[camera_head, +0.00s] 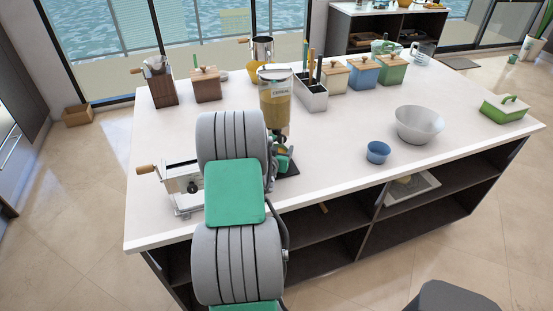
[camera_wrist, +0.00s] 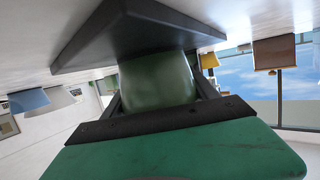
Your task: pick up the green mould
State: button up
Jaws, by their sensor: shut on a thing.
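The green mould (camera_wrist: 157,82) is a dark green, rounded, smooth piece in the middle of the wrist view. My gripper (camera_wrist: 160,92) has one finger on each side of it and is shut on it. The wrist view is upside down, with the worktop at the top. The mould is right at the dark flat base (camera_wrist: 135,35) of the cereal dispenser; I cannot tell whether it touches it. In the head view my gripper (camera_head: 281,158) is low beside the cereal dispenser (camera_head: 276,98), partly behind my arm. The mould cannot be made out clearly there.
The white island (camera_head: 330,165) has a pasta machine (camera_head: 183,185) at left, a blue cup (camera_head: 377,152) and a white bowl (camera_head: 419,124) at right. The front middle is mostly clear.

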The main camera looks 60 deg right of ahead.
jog(key=c, duration=0.8)
jog(key=shift+o, duration=0.2)
